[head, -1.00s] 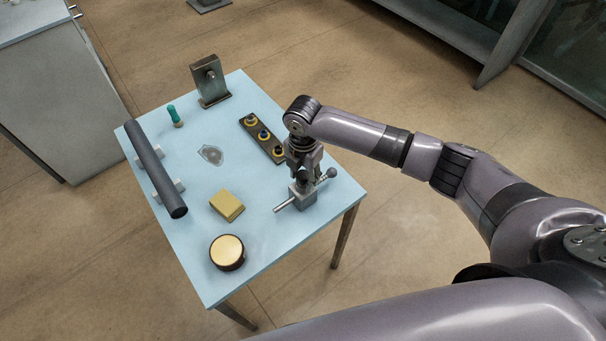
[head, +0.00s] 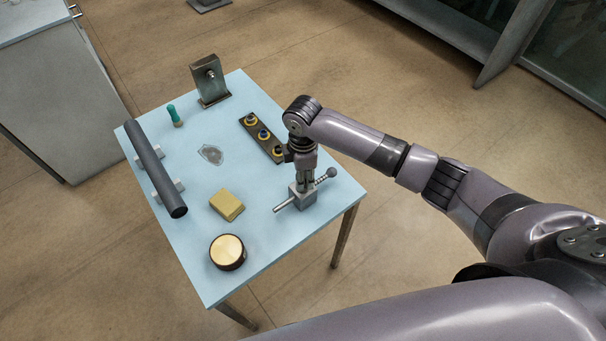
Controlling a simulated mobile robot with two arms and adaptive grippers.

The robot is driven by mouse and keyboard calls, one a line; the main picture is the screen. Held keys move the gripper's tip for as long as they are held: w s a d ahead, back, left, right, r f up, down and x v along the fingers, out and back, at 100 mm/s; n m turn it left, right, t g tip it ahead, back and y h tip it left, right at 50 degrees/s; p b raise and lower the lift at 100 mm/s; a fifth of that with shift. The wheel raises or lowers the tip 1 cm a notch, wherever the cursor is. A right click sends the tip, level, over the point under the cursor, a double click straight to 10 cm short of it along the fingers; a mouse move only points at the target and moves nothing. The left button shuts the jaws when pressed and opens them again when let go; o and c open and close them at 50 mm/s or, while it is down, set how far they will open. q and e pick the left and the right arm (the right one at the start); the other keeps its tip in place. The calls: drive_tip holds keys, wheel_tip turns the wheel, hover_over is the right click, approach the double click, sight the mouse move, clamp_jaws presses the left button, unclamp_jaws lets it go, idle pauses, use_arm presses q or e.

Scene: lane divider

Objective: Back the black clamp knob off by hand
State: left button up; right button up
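A small grey clamp block (head: 300,199) stands near the right edge of the blue table. A pale bar sticks out to its lower left, and a threaded rod to its upper right ends in a dark round knob (head: 332,173). My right gripper (head: 306,183) points down directly over the clamp block, its fingertips at the top of the block, left of that round knob. Whatever lies between the fingers is hidden, so I cannot tell whether they are open, or whether another knob is there. My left gripper is not in view.
On the blue table (head: 270,225) are a strip with several yellow-ringed buttons (head: 263,134), a yellow block (head: 227,205), a round tin (head: 227,252), a dark tube (head: 155,170), a green-handled tool (head: 175,115) and an upright metal bracket (head: 210,82). The front right corner is clear.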

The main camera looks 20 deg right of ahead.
drive_tip(key=shift+c, duration=1.1)
drive_tip(key=n, duration=1.2)
drive_tip(key=o, duration=0.6)
drive_tip(key=m, duration=1.2)
drive_tip(key=shift+c, duration=0.4)
